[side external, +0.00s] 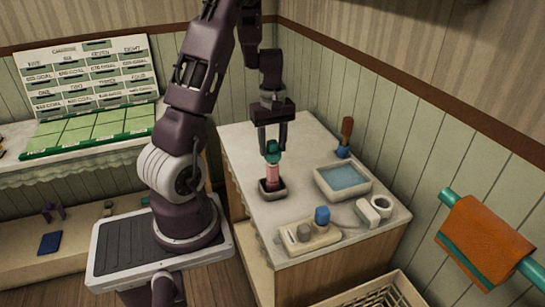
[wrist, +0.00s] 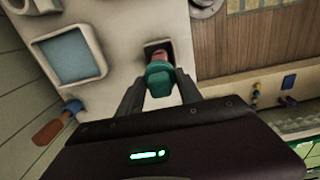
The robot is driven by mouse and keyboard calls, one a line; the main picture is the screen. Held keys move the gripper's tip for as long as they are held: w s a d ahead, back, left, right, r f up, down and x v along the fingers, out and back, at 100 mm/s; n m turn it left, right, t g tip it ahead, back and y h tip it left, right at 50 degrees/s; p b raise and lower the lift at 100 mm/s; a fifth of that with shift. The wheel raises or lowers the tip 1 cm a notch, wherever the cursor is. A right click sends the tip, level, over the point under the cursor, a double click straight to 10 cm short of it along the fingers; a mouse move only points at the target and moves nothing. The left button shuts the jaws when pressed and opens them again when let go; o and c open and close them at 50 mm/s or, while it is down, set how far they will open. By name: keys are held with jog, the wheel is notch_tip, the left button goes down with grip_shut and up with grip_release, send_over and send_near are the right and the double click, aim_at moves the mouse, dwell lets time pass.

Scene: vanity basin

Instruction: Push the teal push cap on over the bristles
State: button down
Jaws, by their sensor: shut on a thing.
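The teal push cap (side external: 272,149) is between the fingers of my gripper (side external: 272,147), which is shut on it. Right under the cap stands an upright pink piece (side external: 272,174) in a small dark holder (side external: 265,194) on the counter. In the wrist view the cap (wrist: 160,80) sits between my fingertips (wrist: 161,76) and covers part of the pink piece (wrist: 161,55). The bristles do not show. I cannot tell whether the cap touches the pink piece or is around its top.
A basin of blue water (side external: 343,178) lies right of the holder on the pale counter (side external: 238,147). A brown-handled item in a blue cup (side external: 344,150) stands behind it. A beige tray with a blue-topped item (side external: 322,216) and white pieces (side external: 373,209) are near the front edge.

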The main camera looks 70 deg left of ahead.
aim_at(273, 141)
jog(key=shift+f, duration=0.8)
dwell(0.5)
jog(key=c, duration=0.7)
grip_release()
notch_tip(273, 141, up, 7)
jog(key=shift+r, duration=0.1)
jog(key=shift+r, duration=2.2)
